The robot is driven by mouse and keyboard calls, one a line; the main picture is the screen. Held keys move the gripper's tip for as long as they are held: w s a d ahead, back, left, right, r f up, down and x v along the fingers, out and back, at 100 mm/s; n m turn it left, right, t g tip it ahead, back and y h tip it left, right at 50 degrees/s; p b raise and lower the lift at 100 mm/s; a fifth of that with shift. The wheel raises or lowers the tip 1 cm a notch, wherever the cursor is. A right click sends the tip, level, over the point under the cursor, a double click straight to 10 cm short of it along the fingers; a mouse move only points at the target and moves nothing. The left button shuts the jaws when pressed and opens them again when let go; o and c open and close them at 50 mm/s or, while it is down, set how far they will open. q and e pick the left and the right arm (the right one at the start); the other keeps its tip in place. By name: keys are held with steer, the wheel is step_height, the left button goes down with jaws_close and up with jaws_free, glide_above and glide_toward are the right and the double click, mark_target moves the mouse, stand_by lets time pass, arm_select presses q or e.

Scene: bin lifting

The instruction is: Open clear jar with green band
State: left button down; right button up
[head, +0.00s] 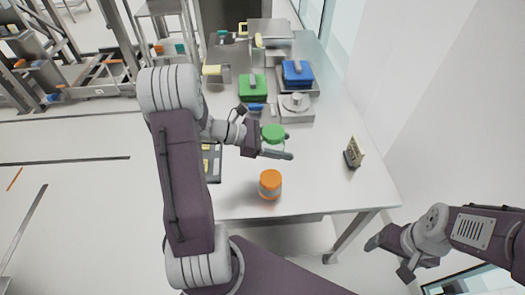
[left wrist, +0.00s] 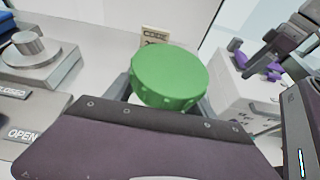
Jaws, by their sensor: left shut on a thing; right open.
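The clear jar with a green lid (head: 273,134) stands at my left gripper (head: 284,147), near the middle of the table. The gripper's fingers sit around the jar, below the lid, and are shut on it. In the left wrist view the green lid (left wrist: 170,76) is on top, between the two fingers; the jar's body is mostly hidden. The lid looks seated on the jar. Whether the jar touches the table, I cannot tell. My right gripper (head: 388,258) is open and empty, beyond the table's front right corner.
An orange-lidded jar (head: 270,184) stands nearer the front edge. A small sign (head: 353,153) stands at the right. Green (head: 253,92) and blue (head: 297,75) containers and a scale-like device (head: 296,110) stand behind. A dark panel (head: 213,165) lies left. The table's front right is clear.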

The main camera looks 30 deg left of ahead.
arm_select(q)
steer(key=w+a+f, duration=0.1)
steer(key=a, duration=0.1)
steer(key=w+a+f, duration=0.1)
steer(key=a+f, duration=0.1)
steer(key=a, duration=0.1)
steer(key=w+a+f, duration=0.2)
steer(key=shift+w+a+f, duration=0.1)
steer(key=shift+a+f, duration=0.1)
steer(key=shift+a, duration=0.1)
steer(key=shift+a+f, duration=0.15)
steer(key=shift+a, duration=0.3)
step_height(320, 180, down, 4)
steer(key=shift+d+r, duration=0.15)
steer(key=shift+r, duration=0.1)
steer(key=shift+w+f, duration=0.1)
steer(key=shift+f, duration=0.2)
steer(key=shift+f, duration=0.15)
steer(key=shift+c, duration=1.6)
jaws_free()
